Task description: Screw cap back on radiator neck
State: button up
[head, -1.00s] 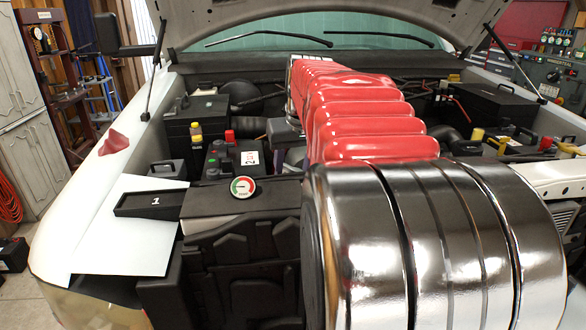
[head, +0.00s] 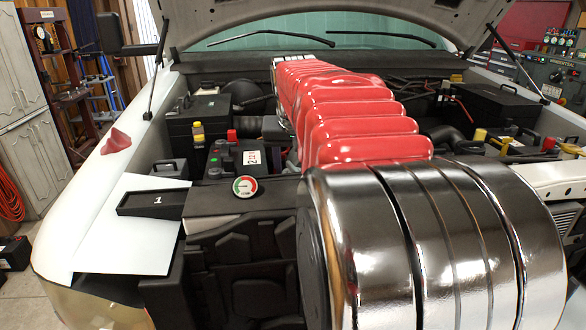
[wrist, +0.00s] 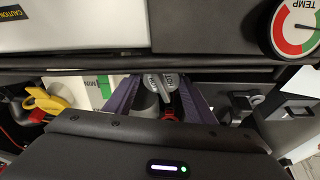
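A grey cap (wrist: 161,84) with a raised bar and lettering on its top sits between the two purple fingers of my gripper (wrist: 159,80) in the wrist view. The cap fills the space between the fingertips, and the fingers look shut on it. What lies directly under the cap is largely hidden, so I cannot tell whether it touches the radiator neck. My arm hides the gripper and the cap in the head view.
A round TEMP gauge (head: 245,187) sits on the black front panel. It shows at upper right in the wrist view (wrist: 297,27). A black tray marked 1 (head: 152,202) lies at left by white sheets.

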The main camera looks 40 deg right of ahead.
jog(key=o, duration=0.5)
jog(key=shift+d, duration=0.1)
jog(key=shift+r, duration=0.1)
jog(key=v, duration=1.3)
jog(key=shift+s+r, duration=0.15)
jog(key=shift+r, duration=0.1)
jog(key=shift+s+a, duration=0.1)
jog(key=shift+a, duration=0.15)
